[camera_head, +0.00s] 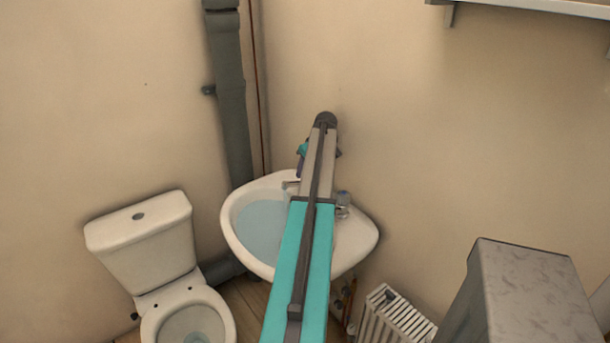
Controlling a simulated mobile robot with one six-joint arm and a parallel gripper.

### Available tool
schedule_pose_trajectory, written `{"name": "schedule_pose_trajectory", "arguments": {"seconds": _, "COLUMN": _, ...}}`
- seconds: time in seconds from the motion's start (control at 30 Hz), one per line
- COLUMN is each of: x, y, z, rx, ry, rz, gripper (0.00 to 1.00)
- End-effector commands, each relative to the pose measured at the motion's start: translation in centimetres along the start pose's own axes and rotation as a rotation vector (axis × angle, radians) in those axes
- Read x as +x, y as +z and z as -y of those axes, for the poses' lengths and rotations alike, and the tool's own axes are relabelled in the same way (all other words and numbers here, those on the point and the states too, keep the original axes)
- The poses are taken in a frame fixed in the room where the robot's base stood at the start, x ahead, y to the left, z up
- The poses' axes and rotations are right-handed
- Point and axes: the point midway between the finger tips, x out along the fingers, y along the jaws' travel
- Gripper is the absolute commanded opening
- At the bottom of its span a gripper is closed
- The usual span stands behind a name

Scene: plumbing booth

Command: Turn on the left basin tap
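The white corner basin (232,238) hangs on the wall, with bluish water in its bowl. The left basin tap (290,184) shows only in part at the basin's back edge, beside my arm. Its handle is hidden, and I cannot tell whether water runs from it. The right tap (343,199), with a blue-grey top, shows to the right of my arm. My arm reaches across the basin, and its wrist bends down near the wall above the left tap. My gripper (299,169) is mostly hidden there; I cannot tell whether it touches the tap or is open.
A white toilet (140,240) stands to the left of the basin. A grey vertical pipe (231,110) runs up the corner behind. A white radiator (394,318) and a grey marbled block (525,290) are at the lower right. A shelf (540,6) is at the upper right.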

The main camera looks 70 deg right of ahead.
Motion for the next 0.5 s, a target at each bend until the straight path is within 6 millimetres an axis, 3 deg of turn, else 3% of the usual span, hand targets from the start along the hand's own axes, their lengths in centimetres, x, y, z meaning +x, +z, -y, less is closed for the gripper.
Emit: {"name": "schedule_pose_trajectory", "arguments": {"seconds": 0.5, "x": -0.59, "y": 0.11, "z": -0.21, "rx": 0.003, "ry": 0.004, "rz": 0.000, "gripper": 0.56}}
